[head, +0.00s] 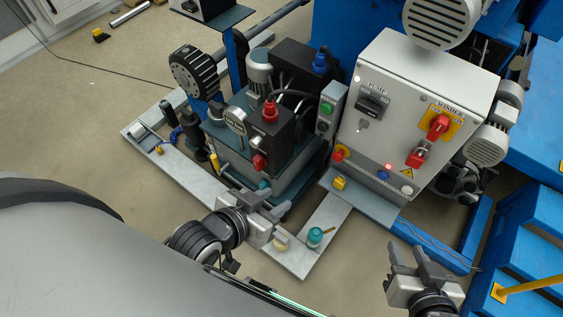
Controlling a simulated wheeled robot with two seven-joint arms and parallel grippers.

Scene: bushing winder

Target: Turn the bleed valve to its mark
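No part in the head view carries a label I can read as the bleed valve, and I see no mark. A taller red cap (269,110) stands on top of that block. A small teal part (263,185) sits low on the unit. My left gripper (276,212) is just below the unit's front, close to this teal part; its finger gap is unclear. My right gripper (411,258) is open and empty, below the control cabinet.
The grey control cabinet (378,130) carries a pump switch (372,103) and a red winder switch (438,127).

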